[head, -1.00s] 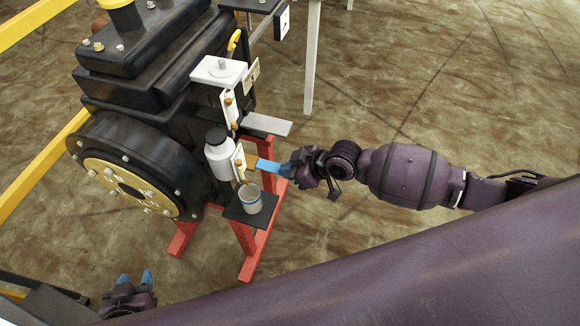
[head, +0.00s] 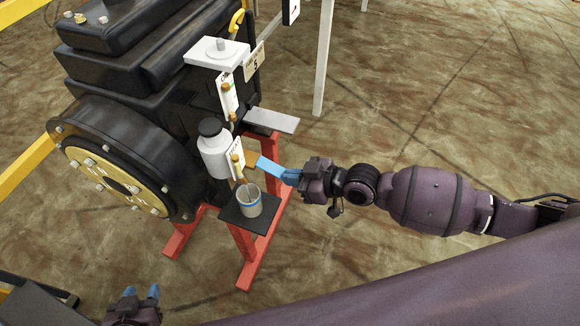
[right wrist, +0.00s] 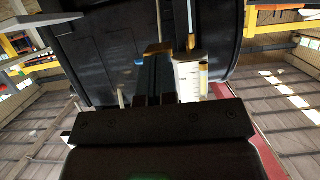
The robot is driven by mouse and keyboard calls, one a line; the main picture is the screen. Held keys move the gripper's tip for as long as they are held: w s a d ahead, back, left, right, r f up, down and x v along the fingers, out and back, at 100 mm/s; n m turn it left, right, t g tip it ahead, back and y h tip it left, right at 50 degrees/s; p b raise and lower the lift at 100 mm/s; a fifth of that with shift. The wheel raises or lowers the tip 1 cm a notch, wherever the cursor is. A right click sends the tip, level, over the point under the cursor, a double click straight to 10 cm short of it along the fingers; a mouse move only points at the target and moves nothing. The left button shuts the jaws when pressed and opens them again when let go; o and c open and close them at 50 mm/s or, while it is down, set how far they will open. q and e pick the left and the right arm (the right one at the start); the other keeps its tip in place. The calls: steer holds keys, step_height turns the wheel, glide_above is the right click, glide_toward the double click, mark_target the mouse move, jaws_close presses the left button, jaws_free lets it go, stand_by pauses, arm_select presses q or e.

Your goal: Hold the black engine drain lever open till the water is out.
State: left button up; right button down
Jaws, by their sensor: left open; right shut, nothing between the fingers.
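The black engine (head: 150,90) fills the upper left of the head view. In the right wrist view a brass piece (right wrist: 158,48) shows just past the blue fingers (right wrist: 155,78). My left gripper (head: 141,292) is open and empty at the lower left.
The cup stands on a small black shelf (head: 232,212) at the red stand (head: 250,262). A grey plate (head: 271,121) juts from the engine above my right gripper. A pale post (head: 323,60) stands behind. The floor to the right is clear.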

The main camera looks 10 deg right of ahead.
stand_by(0.6)
stand_by(3.6)
steer(key=shift+r+p, duration=0.5)
steer(key=shift+r, duration=0.5)
steer(key=shift+w, duration=0.1)
